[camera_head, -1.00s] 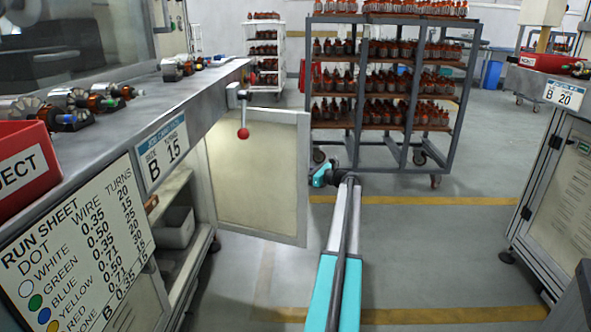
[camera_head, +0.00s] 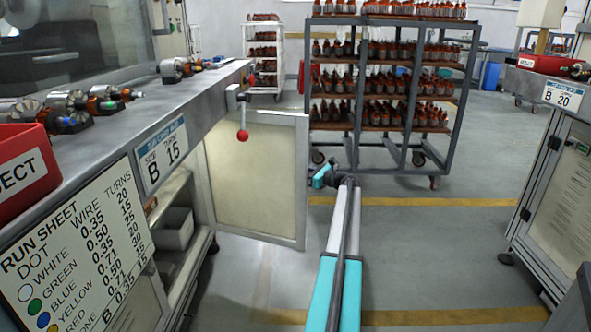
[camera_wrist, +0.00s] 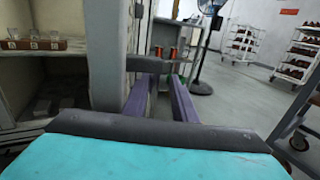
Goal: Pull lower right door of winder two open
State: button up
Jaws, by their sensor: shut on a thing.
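The lower right door (camera_head: 258,180) is a cream panel in a grey frame. In the head view it stands swung well open from the left-hand bench. In the wrist view its grey edge (camera_wrist: 106,60) rises left of my fingers. A dark grey handle bar (camera_wrist: 150,64) sticks out from that edge. My gripper (camera_wrist: 163,82) has its two purple fingers at this bar and is shut on it. The exact contact is partly hidden. In the head view my arm reaches forward to the door's outer side, and the fingers are hidden.
Behind the door are shelves with a grey bin (camera_head: 177,229). A red-knobbed lever (camera_head: 242,134) hangs above the door. A bottle-laden rack (camera_head: 385,100) stands beyond my arm. Another cabinet (camera_head: 562,190) stands at the right. The floor between is clear. A fan (camera_wrist: 205,50) stands ahead in the wrist view.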

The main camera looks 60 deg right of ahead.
jog(key=s+d+p, duration=0.1)
jog(key=s+p, duration=0.4)
jog(key=s, duration=0.8)
jog(key=shift+s+d, duration=0.15)
jog(key=shift+s, duration=0.25)
